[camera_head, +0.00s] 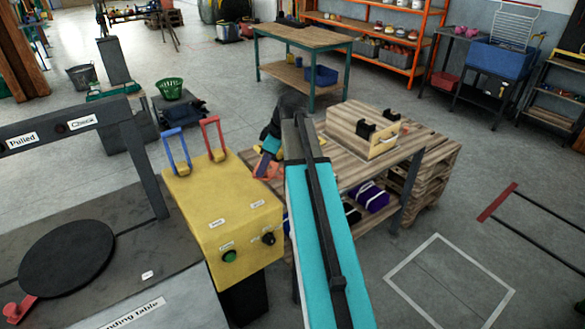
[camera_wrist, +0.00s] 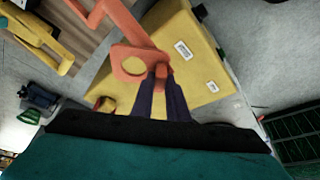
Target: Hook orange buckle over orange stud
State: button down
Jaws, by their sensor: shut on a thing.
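The orange buckle (camera_wrist: 133,62) is a flat piece with a round hole and a longer bent part, at the upper middle of the wrist view. My gripper (camera_wrist: 163,82) has its two dark fingers shut on a short tab beside the hole. In the head view the buckle (camera_head: 265,168) shows as an orange-red shape just right of the yellow box (camera_head: 230,205), partly covered by my arm. In the wrist view the box (camera_wrist: 180,50) lies behind the buckle; I cannot tell whether they touch. I cannot make out an orange stud for certain.
A blue handle (camera_head: 175,141) and a red handle (camera_head: 212,131) stand on the box top. A wooden table (camera_head: 375,165) at the right bears a wooden block (camera_head: 372,138). At the left, a grey table (camera_head: 130,260) has a black disc (camera_head: 68,256) and a red piece (camera_head: 20,308).

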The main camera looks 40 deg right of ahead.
jog(key=w+a+r+m+h, duration=0.1)
jog(key=a+r+m, duration=0.1)
jog(key=a, duration=0.6)
jog(key=w+a+r+m+h, duration=0.1)
jog(key=a+r+m, duration=0.1)
jog(key=a, duration=0.6)
jog(key=a+r+m+t, duration=0.1)
jog(key=a+r+m, duration=0.2)
jog(key=a, duration=0.5)
jog(key=shift+w+m+h, duration=0.4)
jog(key=shift+m, duration=0.1)
jog(key=shift+r, duration=0.1)
